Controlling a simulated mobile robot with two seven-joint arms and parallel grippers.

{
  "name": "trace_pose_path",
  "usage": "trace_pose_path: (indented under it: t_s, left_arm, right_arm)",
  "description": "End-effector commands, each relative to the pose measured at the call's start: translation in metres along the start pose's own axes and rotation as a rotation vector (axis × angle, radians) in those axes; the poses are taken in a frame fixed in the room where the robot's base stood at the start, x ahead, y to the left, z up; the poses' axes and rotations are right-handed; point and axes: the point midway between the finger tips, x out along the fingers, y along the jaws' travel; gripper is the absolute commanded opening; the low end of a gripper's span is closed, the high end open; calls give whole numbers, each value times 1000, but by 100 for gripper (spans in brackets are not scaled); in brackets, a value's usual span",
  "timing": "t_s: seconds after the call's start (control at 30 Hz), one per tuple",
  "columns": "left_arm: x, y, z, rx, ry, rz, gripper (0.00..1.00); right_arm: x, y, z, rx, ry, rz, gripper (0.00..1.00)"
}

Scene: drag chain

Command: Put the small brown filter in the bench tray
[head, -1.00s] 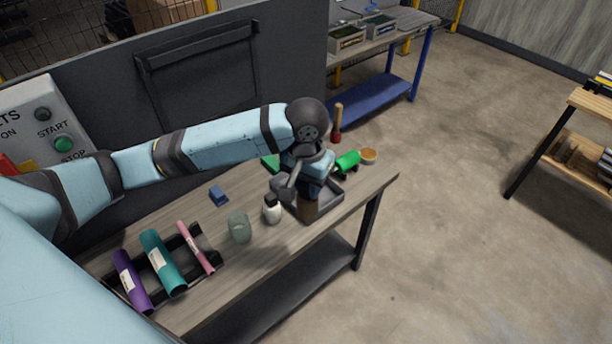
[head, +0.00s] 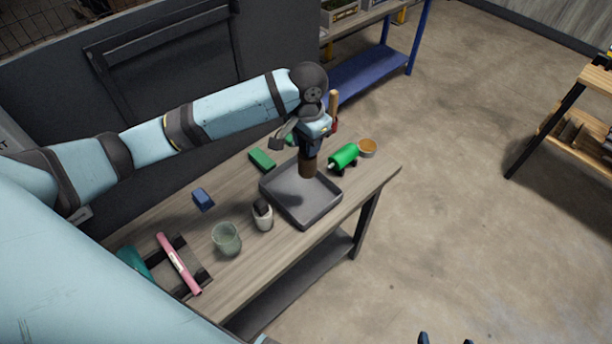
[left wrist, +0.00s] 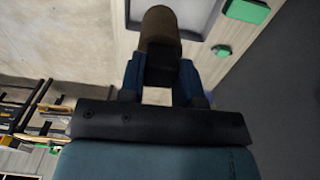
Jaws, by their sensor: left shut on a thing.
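The small brown filter (head: 308,169) is a short brown cylinder, held upright in my left gripper (head: 309,155). The left gripper's fingers are shut on it, and the filter also shows between them in the left wrist view (left wrist: 160,27). The filter is over the back part of the grey bench tray (head: 314,213); I cannot tell whether its lower end touches the tray floor. The tray looks otherwise empty. My right gripper (head: 446,340) shows only as two fingertips, apart, at the bottom edge, with nothing seen between them.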

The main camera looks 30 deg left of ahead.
Motion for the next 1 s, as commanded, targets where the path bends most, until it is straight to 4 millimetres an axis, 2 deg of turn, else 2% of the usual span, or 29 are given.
trace_pose_path:
  t_s: [0.1, 0.3, 0.57, 0.8, 1.0]
  left_arm:
    - [33, 0, 1, -1, -4, 0, 0]
    - [71, 0, 1, -1, -1, -1, 0]
    - [91, 0, 1, -1, -1, 0, 0]
    - [123, 0, 1, -1, 0, -1, 0]
    - [124, 0, 0, -1, 1, -1, 0]
  right_arm:
    - [-2, 2, -2, -1, 1, 3, 93]
    - [-3, 5, -3, -2, 3, 9, 93]
    - [-3, 4, -4, -2, 2, 9, 93]
    - [-3, 3, -4, 0, 1, 7, 93]
    - [-3, 2, -4, 1, 1, 6, 93]
